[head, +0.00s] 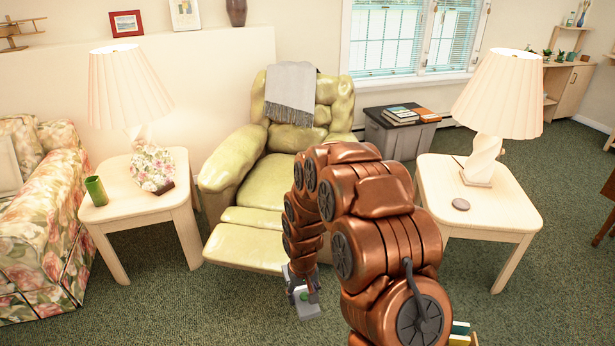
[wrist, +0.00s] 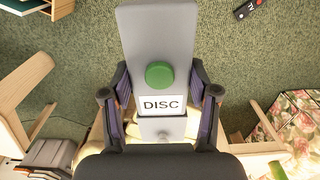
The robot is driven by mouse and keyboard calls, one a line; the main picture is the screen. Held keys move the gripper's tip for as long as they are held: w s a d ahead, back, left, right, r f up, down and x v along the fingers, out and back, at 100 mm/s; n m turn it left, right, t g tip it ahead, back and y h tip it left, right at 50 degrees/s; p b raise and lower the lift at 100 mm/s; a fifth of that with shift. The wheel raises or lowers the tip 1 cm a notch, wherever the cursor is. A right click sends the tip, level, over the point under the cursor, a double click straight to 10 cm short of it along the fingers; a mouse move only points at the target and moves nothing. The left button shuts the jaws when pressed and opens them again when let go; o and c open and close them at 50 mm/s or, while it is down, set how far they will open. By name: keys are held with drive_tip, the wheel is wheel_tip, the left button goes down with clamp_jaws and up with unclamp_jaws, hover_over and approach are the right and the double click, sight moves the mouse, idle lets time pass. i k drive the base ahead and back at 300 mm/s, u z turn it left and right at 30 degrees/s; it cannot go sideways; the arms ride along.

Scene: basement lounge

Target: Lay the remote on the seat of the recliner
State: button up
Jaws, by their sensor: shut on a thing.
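The yellow-green leather recliner (head: 272,182) stands mid-left in the head view, its footrest (head: 245,245) raised. My gripper (head: 301,285) is in front of it, near the footrest's right front corner. In the wrist view my gripper (wrist: 161,105) is shut on a flat grey device (wrist: 156,40) with a round green button and a white label reading DISC. Whether this is a remote is not certain. A black remote with a red button (wrist: 247,9) lies on the carpet at the top right of the wrist view. My arm hides the recliner's right part.
A side table (head: 135,208) with a lamp and green cup stands left of the recliner. Another (head: 510,215) with a lamp and small disc stands right. A floral sofa (head: 45,220) is far left. A grey bin (head: 395,135) with books stands behind. A grey throw (head: 290,95) covers the backrest.

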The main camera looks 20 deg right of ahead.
sight(278, 183)
drive_tip(key=z, duration=0.05)
drive_tip(key=i, duration=2)
drive_tip(key=z, duration=1.6)
drive_tip(key=i, duration=1.1)
drive_tip(key=u, duration=3.3)
